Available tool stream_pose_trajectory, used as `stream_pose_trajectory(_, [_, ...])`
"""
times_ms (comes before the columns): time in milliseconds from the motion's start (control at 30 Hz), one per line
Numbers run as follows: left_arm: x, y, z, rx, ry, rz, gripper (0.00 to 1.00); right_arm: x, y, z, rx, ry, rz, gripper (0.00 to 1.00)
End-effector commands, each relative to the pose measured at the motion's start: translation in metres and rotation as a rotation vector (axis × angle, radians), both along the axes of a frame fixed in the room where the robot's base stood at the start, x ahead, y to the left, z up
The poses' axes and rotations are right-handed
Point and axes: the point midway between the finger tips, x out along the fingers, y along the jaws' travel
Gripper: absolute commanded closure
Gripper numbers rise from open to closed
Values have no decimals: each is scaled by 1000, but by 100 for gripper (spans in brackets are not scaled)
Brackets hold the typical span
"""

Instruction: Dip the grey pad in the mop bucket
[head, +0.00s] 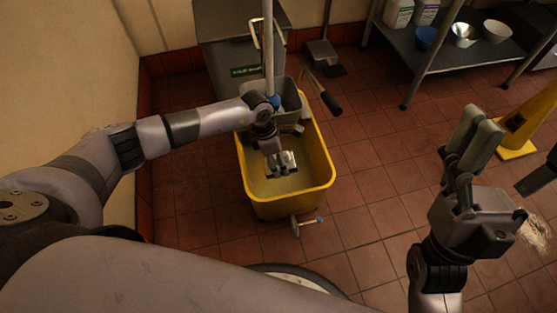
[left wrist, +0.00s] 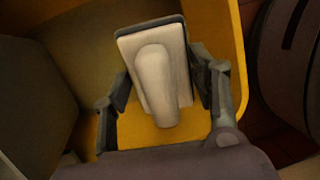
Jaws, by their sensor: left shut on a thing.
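The yellow mop bucket (head: 318,150) stands on the tiled floor in the middle of the head view, with murky brownish water (head: 262,188) inside. My left gripper (head: 281,169) reaches down into its opening and is shut on the grey pad (head: 290,159). In the left wrist view the pad (left wrist: 182,70) shows a pale rounded handle and a thin grey slab, between the fingers. I cannot tell whether the pad touches the water. My right gripper (head: 473,143) is raised at the right, away from the bucket; its fingers are close together.
A grey wringer (head: 284,98) and a mop handle (head: 268,45) stand at the bucket's back end. A grey bin (head: 235,55) is behind. A dustpan (head: 322,52) lies back right. A steel shelf (head: 445,40) and yellow floor sign (head: 527,122) stand right.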

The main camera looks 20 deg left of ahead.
Motion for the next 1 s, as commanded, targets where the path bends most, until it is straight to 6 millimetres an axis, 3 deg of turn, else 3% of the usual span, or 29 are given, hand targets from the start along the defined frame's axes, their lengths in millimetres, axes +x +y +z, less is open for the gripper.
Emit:
stream_pose_trajectory(467, [0,0,16,0,0,1,68,53,11,-22,-95,301,-16,23])
stream_pose_trajectory(1000, [0,0,34,0,0,1,68,99,17,-67,-196,645,-33,23])
